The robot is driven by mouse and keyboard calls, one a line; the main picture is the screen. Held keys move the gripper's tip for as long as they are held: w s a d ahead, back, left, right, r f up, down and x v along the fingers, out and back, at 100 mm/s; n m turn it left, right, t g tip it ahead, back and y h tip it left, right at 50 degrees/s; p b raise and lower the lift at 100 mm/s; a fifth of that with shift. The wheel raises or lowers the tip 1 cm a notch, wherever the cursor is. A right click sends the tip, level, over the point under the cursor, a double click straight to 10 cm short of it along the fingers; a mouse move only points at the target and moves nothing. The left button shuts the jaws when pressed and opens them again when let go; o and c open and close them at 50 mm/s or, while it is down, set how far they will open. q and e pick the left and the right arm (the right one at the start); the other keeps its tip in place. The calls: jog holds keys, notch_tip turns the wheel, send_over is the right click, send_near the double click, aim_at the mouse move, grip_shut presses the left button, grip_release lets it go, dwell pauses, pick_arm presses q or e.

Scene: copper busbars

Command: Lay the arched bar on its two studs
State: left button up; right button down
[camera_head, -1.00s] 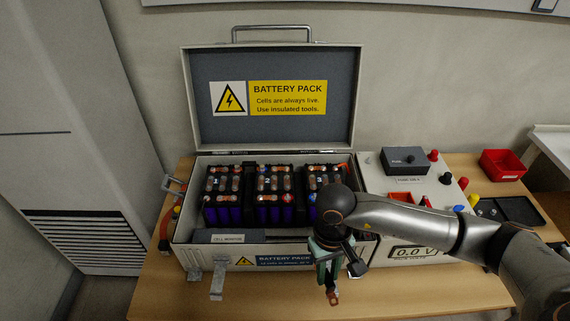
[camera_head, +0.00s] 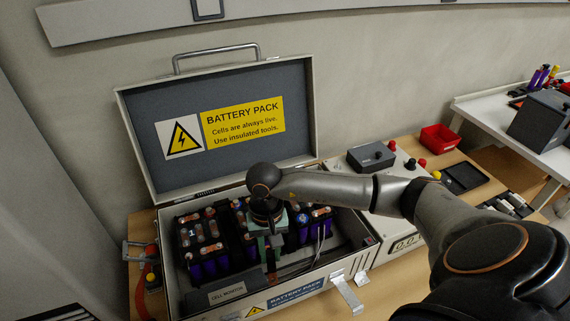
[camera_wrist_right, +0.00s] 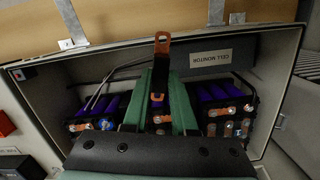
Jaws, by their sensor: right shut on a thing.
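My right gripper (camera_head: 268,243) hangs over the inside of the open battery case, in front of the middle cell block. In the right wrist view its two green fingers (camera_wrist_right: 160,92) are shut on a copper bar (camera_wrist_right: 162,46). One end of the bar sticks out past the fingertips and shows a hole; the arch is hard to make out. The battery case (camera_head: 345,262) holds blocks of purple cells (camera_head: 207,265) with copper bars on top. The gripper hides part of the middle block. I cannot make out the bar's two studs. My left gripper is not in view.
The case's open lid (camera_head: 215,125) stands behind. A grey cell monitor box (camera_head: 227,291) lies along the case's front wall. A panel with a dark grey box (camera_head: 370,157) and a red bin (camera_head: 438,138) are to the right. Thin wires run inside the case.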

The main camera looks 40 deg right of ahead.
jog(key=w+d+r+m+t+b, duration=0.2)
jog(key=w+d+m, duration=0.7)
jog(key=d+m, duration=0.55)
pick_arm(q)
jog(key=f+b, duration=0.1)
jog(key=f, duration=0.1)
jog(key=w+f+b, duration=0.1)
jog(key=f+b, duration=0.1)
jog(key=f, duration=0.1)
pick_arm(e)
jog(key=shift+m+y, duration=0.4)
jog(key=shift+m, duration=0.05)
notch_tip(320, 180, down, 5)
jog(key=shift+a+r, duration=0.1)
jog(key=shift+a, duration=0.05)
pick_arm(q)
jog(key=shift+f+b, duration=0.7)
jog(key=shift+b, duration=0.1)
pick_arm(e)
jog(key=shift+f, duration=0.95)
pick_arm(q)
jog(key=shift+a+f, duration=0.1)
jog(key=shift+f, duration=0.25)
pick_arm(e)
jog(key=shift+f, duration=0.25)
